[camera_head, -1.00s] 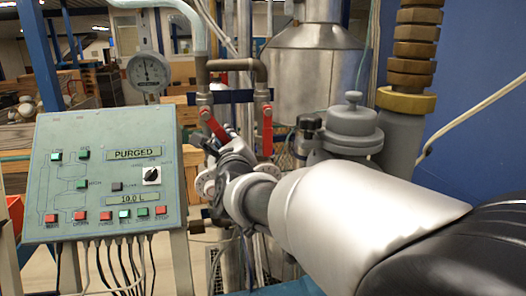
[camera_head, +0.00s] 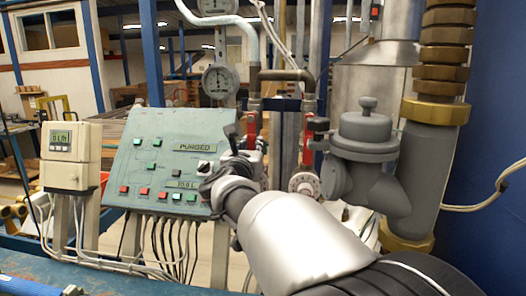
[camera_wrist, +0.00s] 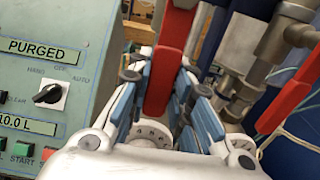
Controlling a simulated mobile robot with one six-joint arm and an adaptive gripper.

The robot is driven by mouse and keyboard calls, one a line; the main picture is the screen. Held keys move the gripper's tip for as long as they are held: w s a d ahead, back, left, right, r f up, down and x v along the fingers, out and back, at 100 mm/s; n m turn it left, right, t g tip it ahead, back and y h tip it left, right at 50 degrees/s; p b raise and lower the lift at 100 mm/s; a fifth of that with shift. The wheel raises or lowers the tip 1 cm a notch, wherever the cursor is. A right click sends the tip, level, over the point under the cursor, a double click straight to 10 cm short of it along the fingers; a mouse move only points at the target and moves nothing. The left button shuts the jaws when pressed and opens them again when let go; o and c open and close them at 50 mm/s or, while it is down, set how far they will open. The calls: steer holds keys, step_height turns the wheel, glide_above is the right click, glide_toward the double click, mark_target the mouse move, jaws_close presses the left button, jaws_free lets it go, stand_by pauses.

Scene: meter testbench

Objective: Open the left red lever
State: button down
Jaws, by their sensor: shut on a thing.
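The left red lever (camera_head: 251,127) hangs from the left pipe, partly hidden behind my gripper (camera_head: 244,145) in the head view. In the wrist view the left red lever (camera_wrist: 163,80) stands between the blue-padded fingers of my gripper (camera_wrist: 168,98), which is shut on it. The right red lever (camera_head: 308,140) hangs from the pipe to the right. It also shows at the right edge of the wrist view (camera_wrist: 292,95), apart from the fingers.
A green control panel (camera_head: 150,165) reading PURGED stands close on the left, with a black knob (camera_wrist: 48,95). A grey valve body (camera_head: 365,140) and brass-collared pipe (camera_head: 432,110) stand to the right.

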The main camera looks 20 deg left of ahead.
steer(key=shift+r, duration=0.1)
stand_by(0.3)
steer(key=c, duration=1.4)
jaws_free()
steer(key=shift+a, duration=0.1)
steer(key=shift+s, duration=0.1)
steer(key=v, duration=1.2)
